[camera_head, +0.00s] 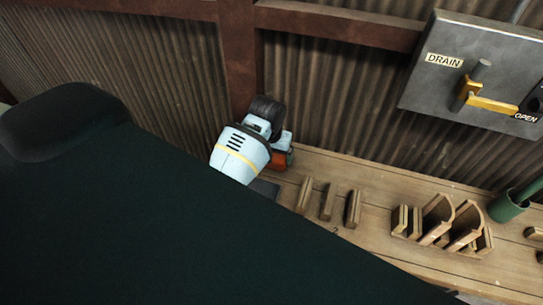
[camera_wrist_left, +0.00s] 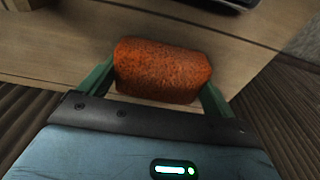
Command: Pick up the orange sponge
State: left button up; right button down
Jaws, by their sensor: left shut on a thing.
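The orange sponge (camera_wrist_left: 162,72) is a rounded, rough block between the two green fingers of my left gripper (camera_wrist_left: 158,78) in the left wrist view. The gripper is shut on it. In the head view only a small orange-red part of the sponge (camera_head: 279,160) shows beside my left wrist, close to the corrugated wall. My left fingers are mostly hidden there. My right gripper is in neither view.
A wooden shelf (camera_head: 385,205) runs along the corrugated wall. It bears several upright wooden slats (camera_head: 327,201), a wooden rack (camera_head: 440,222) and a green cup (camera_head: 507,207). A grey DRAIN panel (camera_head: 440,75) with a yellow lever hangs above. My dark body covers the lower left.

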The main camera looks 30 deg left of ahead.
aim_at(272, 154)
pick_arm(q)
notch_tip(272, 154, up, 10)
jog(key=shift+r, duration=0.1)
dwell(0.4)
jog(key=o, duration=0.4)
jog(key=c, duration=0.3)
jog(key=shift+c, duration=0.2)
jog(key=shift+s+a, duration=0.1)
